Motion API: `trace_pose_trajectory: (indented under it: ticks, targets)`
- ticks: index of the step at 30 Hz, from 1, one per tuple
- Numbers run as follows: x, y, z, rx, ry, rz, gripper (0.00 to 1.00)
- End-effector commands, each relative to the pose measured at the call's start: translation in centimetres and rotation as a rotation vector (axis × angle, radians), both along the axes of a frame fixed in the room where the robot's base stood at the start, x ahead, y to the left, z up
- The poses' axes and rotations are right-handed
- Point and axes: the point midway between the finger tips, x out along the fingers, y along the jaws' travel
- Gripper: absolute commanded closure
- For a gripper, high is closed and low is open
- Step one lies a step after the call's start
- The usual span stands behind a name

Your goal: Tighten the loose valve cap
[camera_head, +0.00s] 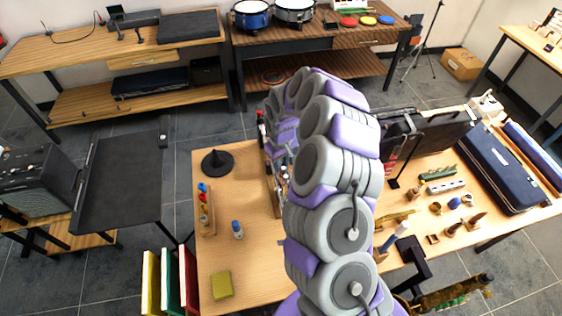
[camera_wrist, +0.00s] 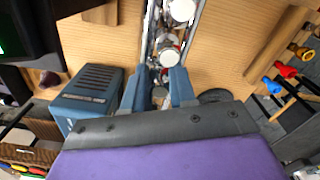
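In the wrist view a silver instrument with a row of round pale valve caps (camera_wrist: 170,56) lies on the wooden table. Another cap (camera_wrist: 182,10) shows nearer the top edge. My gripper (camera_wrist: 159,76) has its two blue-grey fingers apart, pointing at the row. A small pale round piece (camera_wrist: 158,92) shows in the gap between the fingers; I see no finger closed on it. Which cap is loose I cannot tell. In the head view my arm hides the gripper and most of the instrument; only some metal parts (camera_head: 282,176) show at the arm's left edge.
The table (camera_head: 255,275) also holds a black cone-shaped stand (camera_head: 217,162), a rack of coloured pieces (camera_head: 205,205), a blue-capped bottle (camera_head: 237,230) and a yellow-green block (camera_head: 221,285). A blue box (camera_wrist: 90,95) stands close left of my gripper. Brass parts (camera_head: 452,228) and a case (camera_head: 497,165) lie right.

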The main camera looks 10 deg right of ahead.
Motion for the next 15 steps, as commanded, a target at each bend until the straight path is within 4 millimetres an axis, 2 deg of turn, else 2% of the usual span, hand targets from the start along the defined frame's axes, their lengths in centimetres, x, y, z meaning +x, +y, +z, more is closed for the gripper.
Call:
trace_pose_trajectory:
  ticks: [1, 7, 15]
  targets:
    - [0.0, 0.0, 0.01, 0.0, 0.0, 0.0, 0.8]
    - [0.01, -0.01, 0.01, 0.0, 0.0, 0.0, 0.99]
    - [0.0, -0.03, 0.02, -0.001, 0.0, -0.01, 1.0]
